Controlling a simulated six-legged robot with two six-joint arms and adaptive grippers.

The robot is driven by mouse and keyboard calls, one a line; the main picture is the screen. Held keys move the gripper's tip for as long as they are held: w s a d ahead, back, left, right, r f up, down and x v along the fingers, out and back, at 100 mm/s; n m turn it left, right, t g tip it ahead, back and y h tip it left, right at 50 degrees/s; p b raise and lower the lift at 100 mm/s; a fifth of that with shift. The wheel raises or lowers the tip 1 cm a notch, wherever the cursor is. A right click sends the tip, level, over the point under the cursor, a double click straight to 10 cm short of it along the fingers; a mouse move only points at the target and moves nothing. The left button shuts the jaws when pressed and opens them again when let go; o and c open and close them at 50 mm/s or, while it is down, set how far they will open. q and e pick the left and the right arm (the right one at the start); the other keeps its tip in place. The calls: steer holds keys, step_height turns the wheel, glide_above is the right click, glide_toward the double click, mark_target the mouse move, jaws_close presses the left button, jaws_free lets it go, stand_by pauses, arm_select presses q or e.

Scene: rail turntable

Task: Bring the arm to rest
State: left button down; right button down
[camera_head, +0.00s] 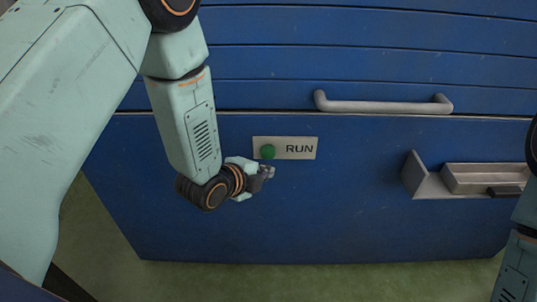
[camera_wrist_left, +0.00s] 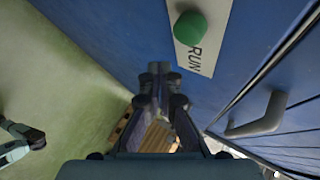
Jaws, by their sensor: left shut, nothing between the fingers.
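My left arm comes in from the left in the head view. Its gripper (camera_head: 267,172) is shut and empty, just below a green button on a RUN plate. In the left wrist view the left gripper (camera_wrist_left: 160,72) shows its two fingers together at the tips, with nothing between them. The green button (camera_head: 267,151) sits at the left end of the RUN plate (camera_head: 300,149) on the blue cabinet front. The button also shows large at the top of the left wrist view (camera_wrist_left: 190,27), apart from the fingers. My right gripper is out of view; only part of the right arm shows.
The blue cabinet (camera_head: 225,235) fills the front. A grey bar handle (camera_head: 380,106) sticks out above the plate. A metal tray (camera_head: 430,185) juts out at the right. Green floor (camera_head: 100,235) lies below. A wooden pallet-like thing (camera_wrist_left: 158,136) shows beyond the fingers.

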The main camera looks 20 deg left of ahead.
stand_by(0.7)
arm_select(q)
steer(key=s+a+f+n+g+y+p, duration=0.1)
steer(key=s+a+f+n+g, duration=0.1)
steer(key=s+n, duration=0.5)
steer(key=s+a+f+n+g+y+p, duration=0.1)
steer(key=s+f+n+g, duration=0.4)
steer(key=s, duration=1.1)
steer(key=s+a+f+n+g+y+p, duration=0.1)
steer(key=s+a+f+n+g, duration=0.2)
steer(key=s+n, duration=0.5)
steer(key=s+f+g, duration=0.1)
steer(key=s+f, duration=0.1)
steer(key=s, duration=0.2)
steer(key=shift+s+a+f+n+y, duration=0.3)
steer(key=shift+f, duration=0.1)
stand_by(2.8)
